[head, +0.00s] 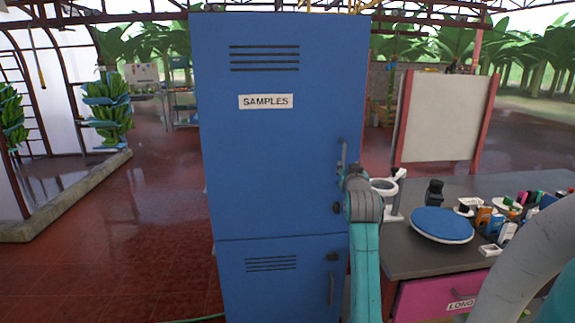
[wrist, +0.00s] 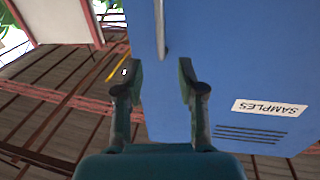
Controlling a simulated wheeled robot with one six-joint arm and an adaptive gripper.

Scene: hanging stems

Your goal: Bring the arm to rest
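My gripper (wrist: 160,78) shows in the wrist view with its two dark fingers apart and nothing between them. It faces the blue locker (wrist: 230,60), which appears upside down there; the locker's handle (wrist: 160,28) lies beyond the fingertips, apart from them. In the head view my teal and grey arm (head: 364,240) rises in front of the right edge of the blue locker (head: 275,160). The gripper itself cannot be made out there. The upper door, labelled SAMPLES (head: 266,101), and the lower door look shut.
A grey counter (head: 400,260) stands right of the locker, with a blue round plate (head: 442,225), a white stand (head: 394,195) and several small bottles. A pale board (head: 440,115) stands behind. Green banana bunches (head: 108,105) hang at left. Red floor at left is open.

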